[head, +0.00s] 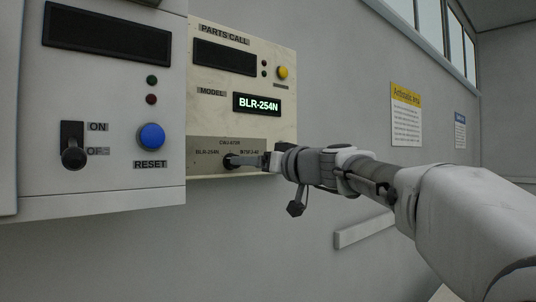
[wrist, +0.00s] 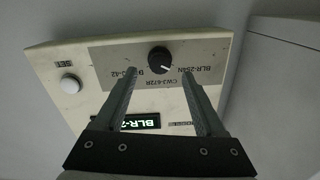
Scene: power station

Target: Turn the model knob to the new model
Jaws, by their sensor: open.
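The model knob (wrist: 159,60) is round and black, on a grey label plate (wrist: 105,77) of the cream panel. The wrist view shows the panel upside down. The knob's white mark points toward the BLR-254N label. The other labels are CWJ-672R and one ending in 42, partly hidden by a finger. The model display (head: 257,104) reads BLR-254N. My gripper (wrist: 160,72) is open, its fingers to either side of the knob with gaps showing; I cannot tell how deep the tips reach. In the head view my gripper (head: 250,161) is at the knob (head: 231,161), partly covering it.
The cream panel has a yellow button (head: 282,72) and a dark parts-call display (head: 224,56). A grey box to its left carries a blue reset button (head: 151,136) and an on/off switch (head: 73,154). Grey wall with a yellow-topped sign (head: 406,115) lies to the right.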

